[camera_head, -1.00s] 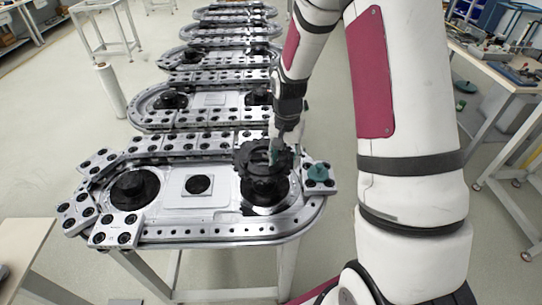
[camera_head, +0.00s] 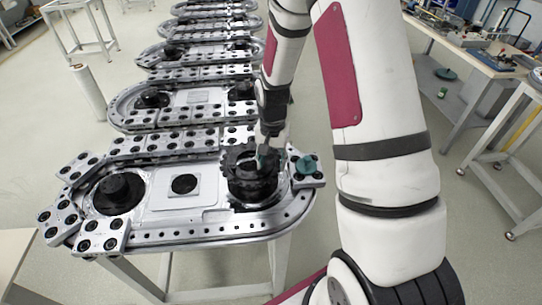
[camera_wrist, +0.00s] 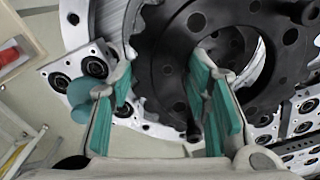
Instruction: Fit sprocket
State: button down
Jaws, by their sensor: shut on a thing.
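The sprocket (camera_head: 237,163) is a black toothed ring. In the head view it is at the right end of the nearest ring track (camera_head: 155,232), over or around the black hub (camera_head: 250,192) there; I cannot tell whether it is fully seated. My gripper (camera_head: 267,155) reaches down to the sprocket's right side. In the wrist view the gripper (camera_wrist: 166,98) has teal finger pads on either side of the sprocket's rim, and the sprocket (camera_wrist: 168,48) fills the upper middle. The gripper is shut on the sprocket, and its contact points are partly hidden.
A second black hub (camera_head: 118,192) stands at the track's left end. A teal round piece (camera_head: 306,165) is on the perforated block right of the gripper. More tracks (camera_head: 185,97) run behind. A workbench (camera_head: 480,50) stands at the right. The floor between is clear.

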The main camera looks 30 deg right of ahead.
jog(key=shift+f, duration=0.9)
jog(key=shift+f, duration=0.75)
dwell(4.7)
jog(key=shift+w+r, duration=0.1)
jog(key=shift+r, duration=0.35)
dwell(1.2)
